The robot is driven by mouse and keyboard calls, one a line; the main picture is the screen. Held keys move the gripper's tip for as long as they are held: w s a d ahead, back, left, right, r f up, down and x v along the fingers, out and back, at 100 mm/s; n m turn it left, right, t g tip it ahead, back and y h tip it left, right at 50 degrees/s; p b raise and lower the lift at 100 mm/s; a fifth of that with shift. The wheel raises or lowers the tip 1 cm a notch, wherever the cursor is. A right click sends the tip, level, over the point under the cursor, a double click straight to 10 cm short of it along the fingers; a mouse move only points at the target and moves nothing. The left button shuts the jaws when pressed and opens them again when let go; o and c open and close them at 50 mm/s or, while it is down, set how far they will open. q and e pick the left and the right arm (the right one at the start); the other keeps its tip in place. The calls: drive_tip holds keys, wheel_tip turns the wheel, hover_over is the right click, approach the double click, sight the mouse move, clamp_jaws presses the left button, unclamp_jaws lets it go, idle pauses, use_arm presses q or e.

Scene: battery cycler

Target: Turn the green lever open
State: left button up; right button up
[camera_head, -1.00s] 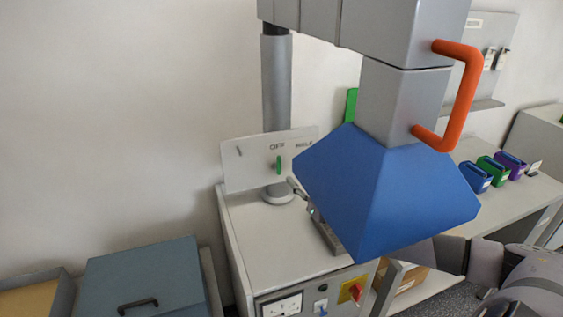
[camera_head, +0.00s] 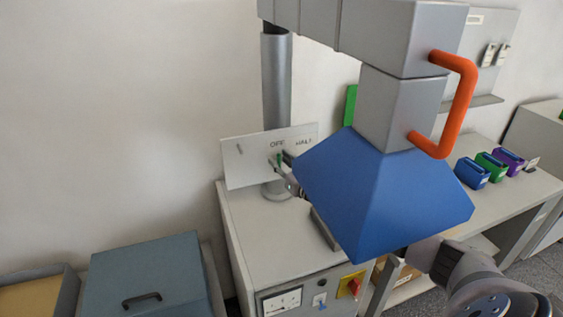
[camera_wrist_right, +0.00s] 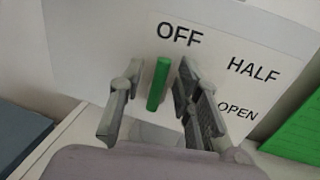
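The green lever (camera_wrist_right: 158,84) stands upright under the word OFF on a white panel (camera_wrist_right: 95,50) in the right wrist view. HALF and OPEN are printed to its right. My right gripper (camera_wrist_right: 157,92) is open, with one finger on each side of the lever and a visible gap on the left. In the head view the lever (camera_head: 279,159) is small and partly covered by my right gripper (camera_head: 277,163), which reaches in front of the panel from behind the blue hood. My left gripper is not in view.
A large blue hood (camera_head: 385,195) with an orange handle (camera_head: 459,100) hangs before the cabinet (camera_head: 265,235) and hides much of my right arm. A red knob (camera_head: 354,286) is on the cabinet front. A grey-blue box (camera_head: 150,275) stands at lower left.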

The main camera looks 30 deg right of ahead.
drive_tip(key=shift+c, duration=0.3)
clamp_jaws()
drive_tip(key=shift+s+d+f+m+t+h+b, duration=0.1)
drive_tip(key=shift+d+f+m+t+h+b, duration=0.3)
drive_tip(key=shift+m+b, duration=2.55)
drive_tip(key=shift+s+d+f+m+t+h+b, duration=0.15)
drive_tip(key=shift+d+f+m+h+b, duration=0.6)
drive_tip(key=shift+m+b, duration=2.25)
drive_tip(key=shift+s+d+f+m+t+h+b, duration=0.2)
drive_tip(key=shift+f+m+h+b, duration=1.1)
drive_tip(key=shift+m, duration=2.85)
drive_tip(key=shift+w+r+y+b, duration=0.1)
drive_tip(key=shift+r+y+b, duration=0.25)
drive_tip(key=shift+r+b, duration=0.2)
